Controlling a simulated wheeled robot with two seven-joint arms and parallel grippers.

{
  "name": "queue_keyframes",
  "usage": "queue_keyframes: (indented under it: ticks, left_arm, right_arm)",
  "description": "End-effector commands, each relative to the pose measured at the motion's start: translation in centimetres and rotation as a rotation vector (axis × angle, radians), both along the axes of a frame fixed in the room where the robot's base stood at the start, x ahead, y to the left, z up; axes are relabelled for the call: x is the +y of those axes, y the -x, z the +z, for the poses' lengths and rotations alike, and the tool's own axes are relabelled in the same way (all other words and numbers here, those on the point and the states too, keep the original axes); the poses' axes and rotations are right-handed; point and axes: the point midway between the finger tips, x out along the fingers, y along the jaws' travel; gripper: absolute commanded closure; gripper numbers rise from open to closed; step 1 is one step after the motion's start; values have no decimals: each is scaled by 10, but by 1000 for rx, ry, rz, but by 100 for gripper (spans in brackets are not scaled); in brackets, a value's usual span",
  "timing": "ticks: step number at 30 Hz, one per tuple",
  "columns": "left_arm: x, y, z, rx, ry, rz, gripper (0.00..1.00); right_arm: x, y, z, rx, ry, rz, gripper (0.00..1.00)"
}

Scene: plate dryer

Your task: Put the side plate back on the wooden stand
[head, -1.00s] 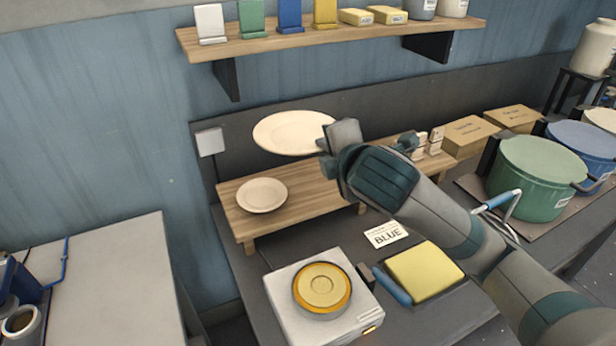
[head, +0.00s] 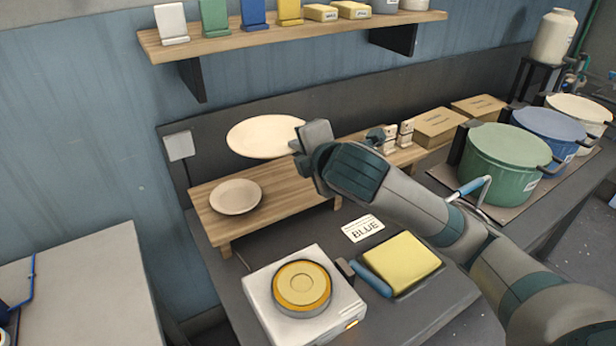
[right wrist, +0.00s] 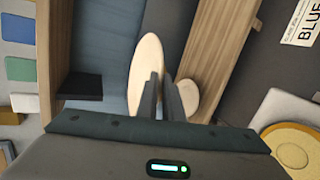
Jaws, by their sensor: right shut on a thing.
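A cream plate (head: 262,136) is held by its right edge in my right gripper (head: 301,143), above the back of a low wooden stand (head: 285,198). In the right wrist view this plate (right wrist: 147,68) shows nearly edge-on between the fingers (right wrist: 161,96). A second cream plate (head: 236,197), smaller in the picture, lies flat on the stand's left part. It also shows beyond the fingers in the right wrist view (right wrist: 189,96). Between the held plate and the stand there is a visible gap. My right forearm hides part of the stand's right side. My left gripper is not in view.
Small slotted holders (head: 405,133) stand toward the stand's right end. A wall shelf (head: 300,30) hangs above. In front are a white device with a yellow disc (head: 302,288), a BLUE card (head: 363,229) and a yellow pad (head: 402,263). Pots (head: 505,160) stand at right.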

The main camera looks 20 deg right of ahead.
Motion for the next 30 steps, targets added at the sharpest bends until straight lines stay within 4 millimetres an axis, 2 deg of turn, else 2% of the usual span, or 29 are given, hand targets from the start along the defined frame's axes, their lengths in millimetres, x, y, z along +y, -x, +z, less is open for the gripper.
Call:
queue_keyframes:
  ticks: [1,6,15,22,25,30]
  left_arm:
    - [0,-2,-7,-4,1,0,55]
    - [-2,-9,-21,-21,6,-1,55]
    - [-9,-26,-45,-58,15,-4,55]
    - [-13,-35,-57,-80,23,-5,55]
    - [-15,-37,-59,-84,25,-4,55]
    - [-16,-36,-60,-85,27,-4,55]
  right_arm:
    - [-13,-4,-14,4,3,-6,100]
    - [-56,-18,-48,11,3,-6,100]
    - [-144,-33,-96,0,-4,-1,100]
    - [-196,-36,-109,-25,-9,10,100]
    - [-208,-36,-110,-35,-10,15,100]
    - [-216,-37,-109,-41,-12,18,100]
